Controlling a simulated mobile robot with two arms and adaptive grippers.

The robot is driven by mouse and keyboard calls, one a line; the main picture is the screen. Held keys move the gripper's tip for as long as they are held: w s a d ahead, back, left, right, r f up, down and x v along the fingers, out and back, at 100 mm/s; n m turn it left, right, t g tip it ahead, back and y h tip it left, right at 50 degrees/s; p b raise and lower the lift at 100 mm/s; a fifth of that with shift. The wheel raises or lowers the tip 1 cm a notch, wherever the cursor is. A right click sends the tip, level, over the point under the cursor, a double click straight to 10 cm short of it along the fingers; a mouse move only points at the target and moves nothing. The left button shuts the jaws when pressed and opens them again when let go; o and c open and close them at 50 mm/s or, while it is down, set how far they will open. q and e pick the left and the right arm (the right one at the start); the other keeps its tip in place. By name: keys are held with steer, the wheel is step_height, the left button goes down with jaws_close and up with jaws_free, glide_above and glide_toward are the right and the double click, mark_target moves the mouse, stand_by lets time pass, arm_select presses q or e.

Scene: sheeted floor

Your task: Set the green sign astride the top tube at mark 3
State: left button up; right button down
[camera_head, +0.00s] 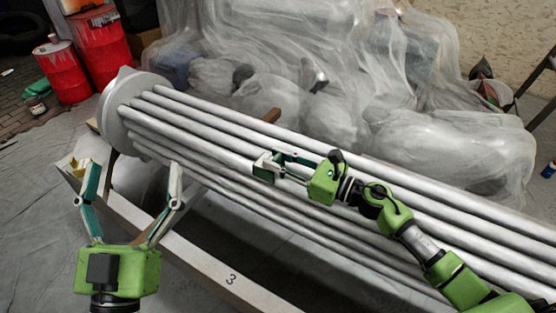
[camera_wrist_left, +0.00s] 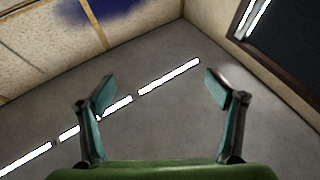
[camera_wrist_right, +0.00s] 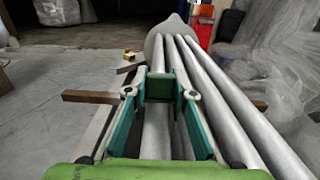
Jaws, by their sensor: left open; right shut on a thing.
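A bundle of long grey tubes (camera_head: 380,208) runs from a round end plate (camera_head: 114,112) at the left to the lower right. My left gripper (camera_head: 130,178) is open and empty, left of the tubes.
The pale beam (camera_head: 160,232) lies along the near side of the tubes, with a small yellow block (camera_head: 75,166) by its far end. Sheeted clutter (camera_head: 340,80) fills the back. Red drums (camera_head: 103,42) stand at the upper left. Sheeted floor (camera_head: 45,245) at the lower left is clear.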

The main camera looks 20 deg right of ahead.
steer(key=shift+f, duration=0.2)
arm_select(q)
steer(key=shift+s+r+t, duration=0.35)
steer(key=shift+r, duration=0.2)
steer(key=shift+s+r+t, duration=0.35)
steer(key=shift+r, duration=0.2)
steer(key=shift+w, duration=0.1)
